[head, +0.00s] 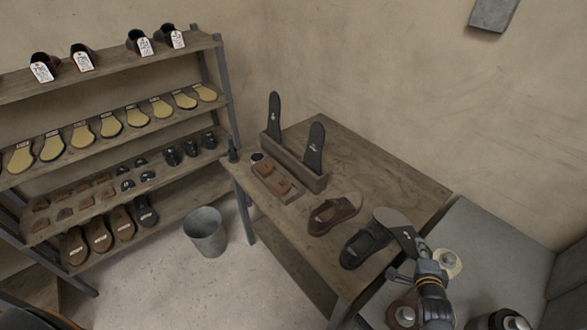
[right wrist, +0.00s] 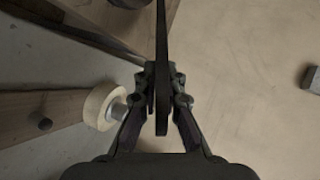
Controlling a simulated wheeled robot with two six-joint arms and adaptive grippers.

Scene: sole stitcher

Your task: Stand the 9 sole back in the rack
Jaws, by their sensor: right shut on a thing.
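My right gripper (head: 418,249) is shut on a dark sole (head: 398,228), held above the right end of the wooden table. In the right wrist view the sole (right wrist: 162,70) is edge-on between the two fingers of the gripper (right wrist: 161,100). Its number cannot be read. The rack (head: 312,180), a long wooden holder, stands at the back left of the table. Two dark soles stand upright in it, a left one (head: 274,117) and a right one (head: 315,148), with a gap between them. My left gripper is not in view.
A brown shoe (head: 335,212) and a black shoe (head: 364,245) lie at the table's front, near the held sole. A small tray (head: 262,182) with brown pieces sits before the rack. Shelves of soles and shoes stand left, a bucket (head: 206,232) on the floor. The table's back right is clear.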

